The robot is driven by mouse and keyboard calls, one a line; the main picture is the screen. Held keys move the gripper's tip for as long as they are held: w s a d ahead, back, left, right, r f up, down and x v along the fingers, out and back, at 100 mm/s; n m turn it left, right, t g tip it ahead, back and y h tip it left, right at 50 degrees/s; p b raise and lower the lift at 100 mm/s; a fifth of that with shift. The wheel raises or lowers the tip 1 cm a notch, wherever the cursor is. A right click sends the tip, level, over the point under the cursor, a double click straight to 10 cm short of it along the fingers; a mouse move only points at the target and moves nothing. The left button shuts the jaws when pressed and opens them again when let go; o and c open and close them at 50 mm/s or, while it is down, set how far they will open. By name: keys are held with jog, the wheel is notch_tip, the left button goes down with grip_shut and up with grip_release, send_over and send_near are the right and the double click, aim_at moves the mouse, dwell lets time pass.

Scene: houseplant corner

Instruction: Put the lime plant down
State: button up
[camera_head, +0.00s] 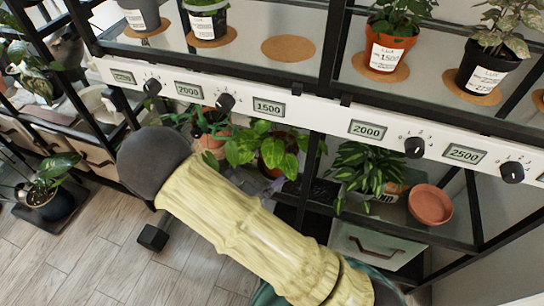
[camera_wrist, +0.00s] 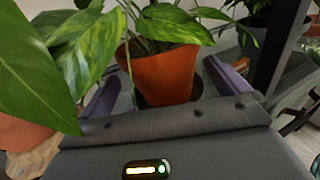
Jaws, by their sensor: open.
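The lime plant, with yellow-green leaves in an orange terracotta pot, stands upright on the lower shelf in the head view (camera_head: 277,152). In the wrist view its pot (camera_wrist: 165,76) is straight ahead, between the two purple fingers of my gripper (camera_wrist: 164,92). The jaws are open, with a finger on each side of the pot and a visible gap at both sides. The pot's base rests on a dark round surface, partly hidden by my gripper's body.
An empty cork mat (camera_head: 288,48) lies on the upper shelf among potted plants. On the lower shelf, a leafy plant (camera_head: 368,168) and an empty terracotta saucer (camera_head: 430,204) stand to the right, and another potted plant (camera_head: 208,138) to the left. A white dial rail (camera_head: 310,117) fronts the upper shelf.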

jog(key=p+v, duration=0.2)
jog(key=v, duration=0.6)
jog(key=shift+s+a, duration=0.15)
jog(key=shift+a, duration=0.05)
jog(key=shift+s, duration=0.1)
dwell(0.4)
